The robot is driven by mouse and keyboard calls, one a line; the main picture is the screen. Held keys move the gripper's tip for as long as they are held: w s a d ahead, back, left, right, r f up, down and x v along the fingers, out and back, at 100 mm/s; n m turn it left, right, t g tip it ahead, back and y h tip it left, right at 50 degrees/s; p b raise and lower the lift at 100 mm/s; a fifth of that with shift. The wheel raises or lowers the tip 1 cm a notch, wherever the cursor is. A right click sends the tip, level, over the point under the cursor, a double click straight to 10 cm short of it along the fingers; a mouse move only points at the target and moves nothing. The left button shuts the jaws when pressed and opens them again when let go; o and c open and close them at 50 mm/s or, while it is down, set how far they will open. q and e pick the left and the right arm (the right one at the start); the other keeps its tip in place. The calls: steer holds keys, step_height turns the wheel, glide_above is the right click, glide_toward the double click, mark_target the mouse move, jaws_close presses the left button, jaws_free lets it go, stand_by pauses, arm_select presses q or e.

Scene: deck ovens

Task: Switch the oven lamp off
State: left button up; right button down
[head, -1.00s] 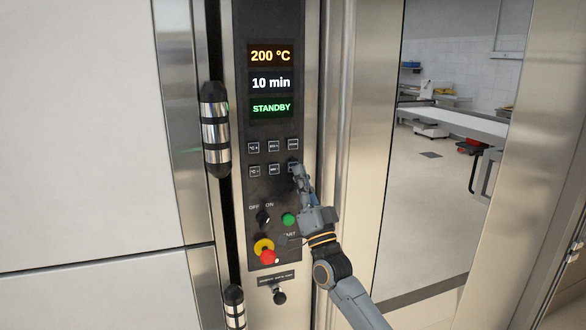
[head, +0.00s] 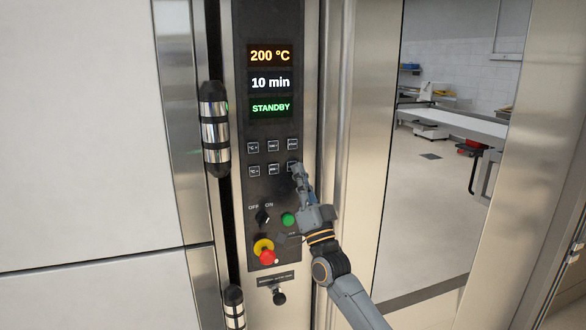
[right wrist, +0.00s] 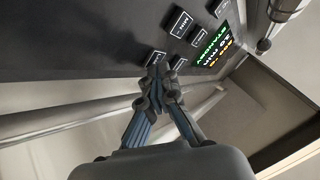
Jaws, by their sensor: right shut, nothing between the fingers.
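The oven's black control panel (head: 271,190) carries two rows of small square buttons below its displays. My right gripper (head: 298,170) is shut and empty, with its fingertips at the lower right button (head: 292,166), whose label I cannot read surely. In the right wrist view the fingertips (right wrist: 163,72) are close in front of that button (right wrist: 157,58); I cannot tell whether they touch it. No lamp is seen, so I cannot tell whether it is lit. My left gripper is out of view.
The displays (head: 270,82) read 200 °C, 10 min and STANDBY. Below the buttons are an OFF/ON knob (head: 262,217), a green button (head: 288,219) and a red emergency stop (head: 267,257) on yellow. A black and steel hinge (head: 215,130) stands left of the panel.

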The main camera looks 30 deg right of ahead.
steer(key=shift+s+a, duration=0.1)
steer(key=shift+s, duration=0.15)
steer(key=s+a+p, duration=0.1)
steer(key=s+p, duration=0.2)
steer(key=s, duration=0.3)
steer(key=shift+a, duration=0.2)
steer(key=c, duration=2)
jaws_free()
steer(key=shift+w, duration=0.1)
steer(key=shift+c, duration=0.2)
